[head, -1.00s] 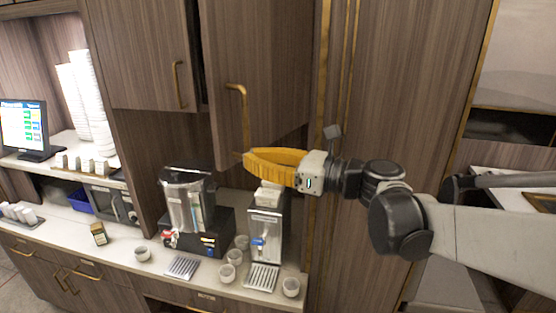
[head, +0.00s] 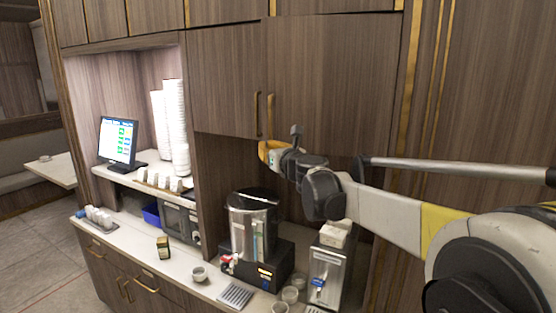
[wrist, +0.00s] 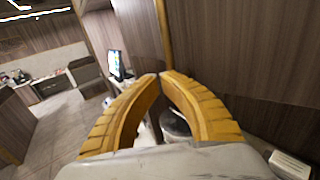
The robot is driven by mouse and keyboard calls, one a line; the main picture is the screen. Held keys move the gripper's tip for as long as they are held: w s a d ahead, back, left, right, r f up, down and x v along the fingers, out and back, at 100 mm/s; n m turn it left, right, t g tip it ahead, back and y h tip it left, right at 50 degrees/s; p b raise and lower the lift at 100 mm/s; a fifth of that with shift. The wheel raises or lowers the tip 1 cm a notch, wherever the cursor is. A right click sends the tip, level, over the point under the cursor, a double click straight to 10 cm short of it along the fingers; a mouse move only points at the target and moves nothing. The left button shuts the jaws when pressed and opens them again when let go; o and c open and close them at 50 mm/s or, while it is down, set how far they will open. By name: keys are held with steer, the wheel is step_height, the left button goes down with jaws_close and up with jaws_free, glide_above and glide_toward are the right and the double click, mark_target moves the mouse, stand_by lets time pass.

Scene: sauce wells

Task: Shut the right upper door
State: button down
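The right upper door (head: 335,80) is a brown wood-grain panel with a gold bar handle (head: 270,115) near its left edge. My gripper (head: 262,150), with orange fingers, is just below the handle at the door's lower left corner. In the wrist view the fingertips (wrist: 159,77) come together with nothing seen between them. A gold bar (wrist: 163,35) runs just beyond them. I cannot tell whether they touch the door.
Below the doors, a counter holds a drink urn (head: 252,230), a dispenser (head: 328,265) and several cups. A monitor (head: 117,142) and tall stacks of white cups (head: 172,125) stand in the niche to the left. A tall wood panel (head: 470,100) is to the right.

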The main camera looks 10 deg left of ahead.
mark_target(274, 137)
steer(key=shift+m+t+h, duration=0.3)
steer(key=shift+m+h, duration=0.1)
steer(key=shift+h, duration=0.1)
steer(key=w, duration=0.8)
steer(key=shift+w+a+p, duration=0.25)
steer(key=shift+w+p, duration=0.05)
steer(key=shift+p, duration=0.1)
steer(key=shift+w+r+m+t+h, duration=0.15)
steer(key=shift+w+m+t+h, duration=0.2)
steer(key=shift+w, duration=0.3)
steer(key=shift+d, duration=0.15)
